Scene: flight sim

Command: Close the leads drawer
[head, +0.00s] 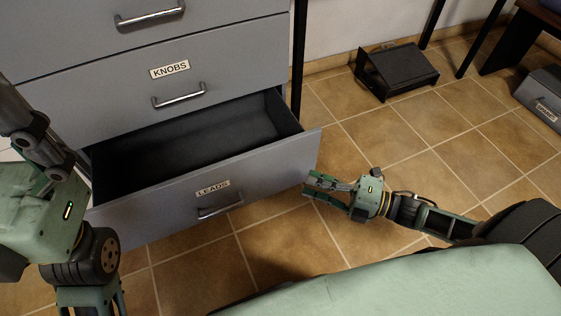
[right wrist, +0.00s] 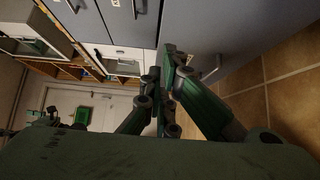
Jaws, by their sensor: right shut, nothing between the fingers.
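The leads drawer (head: 270,165) is the bottom drawer of the grey cabinet and stands pulled out. Its grey front carries a LEADS label and a metal handle (head: 221,207). Its dark inside looks empty. My right gripper (head: 308,185) is shut and empty, with its fingertips close to the right end of the drawer front; I cannot tell whether they touch it. In the right wrist view the fingers (right wrist: 168,90) are together, with a grey cabinet surface beyond them. My left arm is at the left edge of the head view, and its fingertips are not clearly seen.
The KNOBS drawer (head: 180,80) above is shut. A black angled box (head: 397,70) lies on the tiled floor by the wall, and a grey case (head: 543,97) is at the far right. A pale green surface fills the bottom.

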